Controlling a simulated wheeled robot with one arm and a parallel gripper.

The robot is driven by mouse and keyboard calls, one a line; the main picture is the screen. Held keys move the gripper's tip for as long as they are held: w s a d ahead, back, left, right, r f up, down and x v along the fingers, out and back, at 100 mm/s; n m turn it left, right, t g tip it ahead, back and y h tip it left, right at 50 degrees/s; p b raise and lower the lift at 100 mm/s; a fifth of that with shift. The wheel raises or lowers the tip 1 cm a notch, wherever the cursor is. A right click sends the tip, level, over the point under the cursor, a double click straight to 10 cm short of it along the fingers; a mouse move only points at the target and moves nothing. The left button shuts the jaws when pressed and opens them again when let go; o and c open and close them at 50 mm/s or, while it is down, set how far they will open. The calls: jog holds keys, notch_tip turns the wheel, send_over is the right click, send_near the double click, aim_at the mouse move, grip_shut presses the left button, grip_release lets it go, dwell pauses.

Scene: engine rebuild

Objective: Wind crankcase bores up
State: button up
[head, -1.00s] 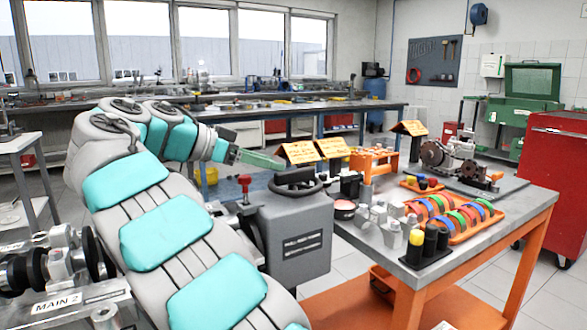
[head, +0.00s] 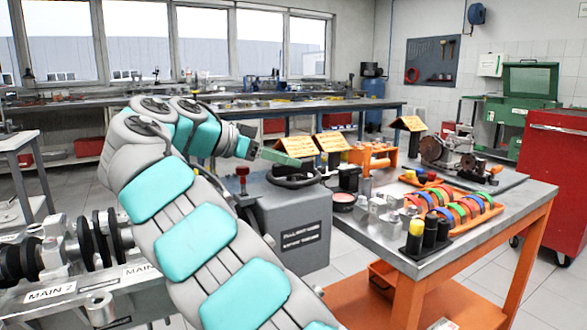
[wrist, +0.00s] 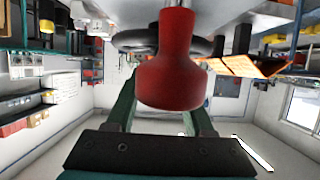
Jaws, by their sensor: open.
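A grey gear housing (head: 292,225) with a label stands in the middle of the head view. A dark handwheel (head: 297,180) sits on its top. A red knob (head: 242,170) on a lever stands left of the handwheel. My gripper (head: 286,159) is open, with its green fingers at the height of the handwheel. In the wrist view the red knob (wrist: 172,65) looms large in front of my open fingers (wrist: 160,105), and the dark handwheel (wrist: 205,46) shows behind it. I cannot tell whether the fingers touch anything. The crankcase is not clearly identifiable.
An orange workbench (head: 440,262) at right holds orange trays (head: 470,225), metal parts and dark cylinders. A red cabinet (head: 553,180) stands beyond it. A dark shaft assembly (head: 70,250) with a "MAIN 2" label lies at lower left, near my arm.

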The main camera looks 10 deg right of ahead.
jog(key=shift+b+x, duration=0.65)
jog(key=shift+x, duration=0.85)
grip_shut()
